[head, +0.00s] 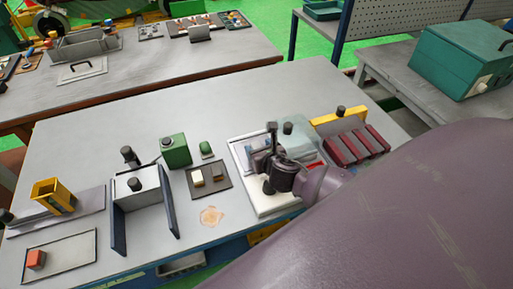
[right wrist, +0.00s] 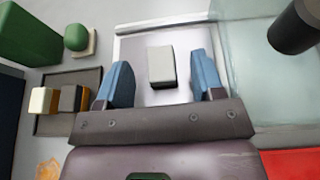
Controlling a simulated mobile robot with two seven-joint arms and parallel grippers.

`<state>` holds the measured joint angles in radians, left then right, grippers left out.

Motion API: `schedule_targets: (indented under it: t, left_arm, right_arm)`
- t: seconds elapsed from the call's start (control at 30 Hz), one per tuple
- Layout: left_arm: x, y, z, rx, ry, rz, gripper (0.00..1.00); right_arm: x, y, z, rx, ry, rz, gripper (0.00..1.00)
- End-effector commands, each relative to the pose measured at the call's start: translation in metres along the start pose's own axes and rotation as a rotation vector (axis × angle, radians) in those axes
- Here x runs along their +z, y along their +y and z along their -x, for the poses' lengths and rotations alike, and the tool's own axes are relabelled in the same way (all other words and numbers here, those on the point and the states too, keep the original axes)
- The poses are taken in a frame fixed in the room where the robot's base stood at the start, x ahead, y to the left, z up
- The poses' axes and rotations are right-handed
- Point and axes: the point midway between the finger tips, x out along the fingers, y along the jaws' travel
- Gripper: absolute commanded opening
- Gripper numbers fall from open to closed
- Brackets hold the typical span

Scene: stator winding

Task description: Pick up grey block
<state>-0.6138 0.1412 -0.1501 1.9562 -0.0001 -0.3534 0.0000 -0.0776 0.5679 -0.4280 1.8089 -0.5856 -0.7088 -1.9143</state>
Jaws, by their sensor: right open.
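The grey block (right wrist: 161,66) is a small light box on a pale framed plate (right wrist: 185,98), seen in the right wrist view. My right gripper (right wrist: 162,80) is open, with its two blue fingers on either side of the block in the picture and visible gaps to both. I cannot tell how far above the block the fingertips are. In the head view my right gripper (head: 261,148) is over the white-edged plate (head: 285,207) on the table, and the grey block is not clearly visible there. My left gripper is not in view.
A dark tray (head: 220,189) with small blocks lies left of the plate, near a green box (head: 176,150) and green button (head: 206,148). A clear panel (right wrist: 245,70) and dark cylinder (right wrist: 293,28) stand right of the fingers. Dark red bars (head: 358,147) lie farther right.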

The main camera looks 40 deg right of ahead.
Motion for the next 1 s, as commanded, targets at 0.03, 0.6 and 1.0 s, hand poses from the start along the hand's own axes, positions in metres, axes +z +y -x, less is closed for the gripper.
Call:
schedule_targets:
  t: [0.03, 0.6, 1.0]
  left_arm:
    - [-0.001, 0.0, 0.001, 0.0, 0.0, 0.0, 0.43]
    - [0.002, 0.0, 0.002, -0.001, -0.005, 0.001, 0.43]
    - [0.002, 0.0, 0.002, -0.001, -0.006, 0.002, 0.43]
  right_arm:
    - [0.0, 0.0, -0.007, -0.002, 0.001, 0.0, 0.62]
    - [0.0, 0.0, -0.021, -0.001, 0.0, 0.001, 0.43]
    - [0.0, 0.0, -0.021, -0.001, 0.0, 0.001, 0.08]
